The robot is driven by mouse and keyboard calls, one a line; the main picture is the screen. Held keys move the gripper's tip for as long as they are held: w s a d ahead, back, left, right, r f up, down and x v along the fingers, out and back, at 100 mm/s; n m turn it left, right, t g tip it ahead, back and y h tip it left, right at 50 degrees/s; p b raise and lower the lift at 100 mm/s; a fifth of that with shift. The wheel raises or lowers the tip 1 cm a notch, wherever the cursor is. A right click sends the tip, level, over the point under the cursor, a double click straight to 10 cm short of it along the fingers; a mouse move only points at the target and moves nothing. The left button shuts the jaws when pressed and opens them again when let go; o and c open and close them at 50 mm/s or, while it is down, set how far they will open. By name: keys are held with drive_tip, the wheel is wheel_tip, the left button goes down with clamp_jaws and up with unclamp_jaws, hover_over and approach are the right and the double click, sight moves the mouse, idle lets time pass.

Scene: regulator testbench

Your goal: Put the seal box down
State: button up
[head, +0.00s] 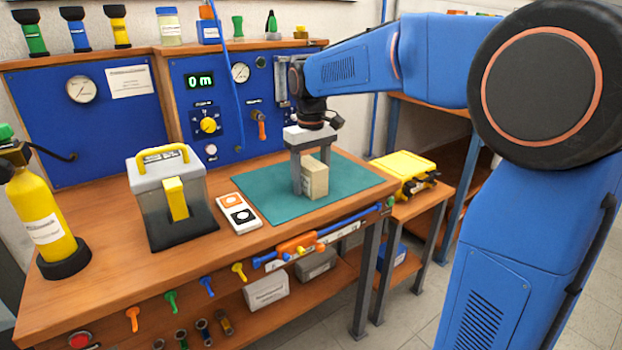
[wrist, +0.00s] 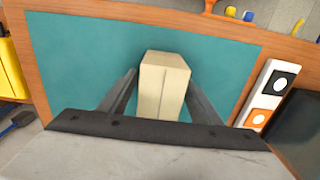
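The seal box (head: 315,178) is a small upright beige block with a seam down it. It is over the teal mat, with its bottom on it or very close to it; I cannot tell which. My gripper (head: 309,175) points down over it, one grey finger on either side. In the wrist view the box (wrist: 163,88) fills the space between the fingertips of my gripper (wrist: 163,78), which appear to meet its sides. The lower ends of the fingers are partly hidden by the box.
The teal mat (head: 270,202) has bare room around the box. Left of it lie a white-and-orange switch plate (head: 237,213) and a clear-and-dark tank with a yellow handle (head: 165,195). A yellow case (head: 403,166) stands beyond the bench's right edge. The blue gauge panel (head: 225,85) rises behind.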

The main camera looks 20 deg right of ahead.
sight(310, 161)
drive_tip(key=shift+r, duration=0.15)
